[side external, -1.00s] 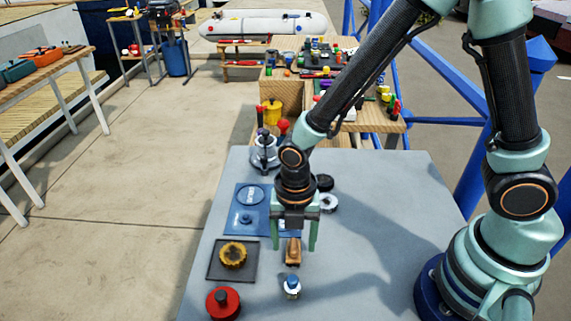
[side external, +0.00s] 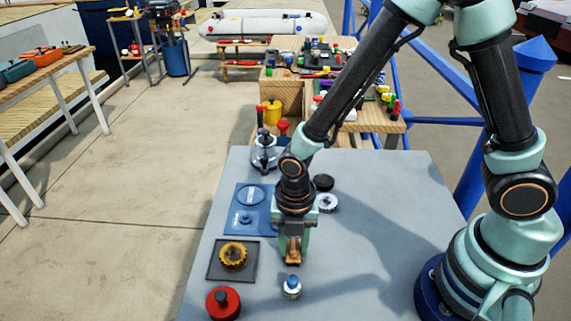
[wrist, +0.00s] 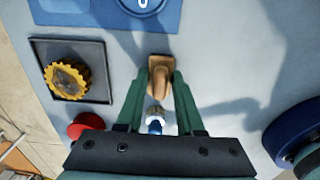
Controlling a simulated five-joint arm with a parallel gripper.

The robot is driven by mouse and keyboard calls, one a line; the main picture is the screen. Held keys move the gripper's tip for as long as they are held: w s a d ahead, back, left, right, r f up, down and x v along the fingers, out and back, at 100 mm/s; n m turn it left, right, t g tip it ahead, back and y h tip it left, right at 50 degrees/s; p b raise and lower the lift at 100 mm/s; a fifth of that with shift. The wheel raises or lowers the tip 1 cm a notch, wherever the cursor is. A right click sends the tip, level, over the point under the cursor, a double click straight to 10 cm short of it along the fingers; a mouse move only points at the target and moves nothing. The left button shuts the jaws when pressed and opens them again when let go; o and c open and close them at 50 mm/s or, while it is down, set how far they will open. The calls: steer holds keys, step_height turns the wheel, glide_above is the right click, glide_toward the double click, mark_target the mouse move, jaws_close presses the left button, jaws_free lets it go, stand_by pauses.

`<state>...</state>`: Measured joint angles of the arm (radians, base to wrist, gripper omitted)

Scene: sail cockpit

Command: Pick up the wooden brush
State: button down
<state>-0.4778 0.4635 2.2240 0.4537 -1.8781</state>
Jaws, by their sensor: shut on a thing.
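The wooden brush (side external: 293,256) is a small brown block on the grey table, with my gripper (side external: 293,262) straight above and around it. In the wrist view the brush (wrist: 159,74) lies between the two green fingertips of my gripper (wrist: 160,84), which close on its sides. The brush looks to be at table level; I cannot tell whether it is lifted at all. Its upper part is hidden behind the fingers in the side view.
A small white and blue bottle (side external: 292,287) stands just in front of the brush. A yellow gear on a dark tray (side external: 215,272) and a red knob (side external: 222,303) are to the left. A blue mat (side external: 243,223) lies behind.

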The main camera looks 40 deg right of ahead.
mark_target(294, 244)
step_height(294, 244, up, 20)
stand_by(0.6)
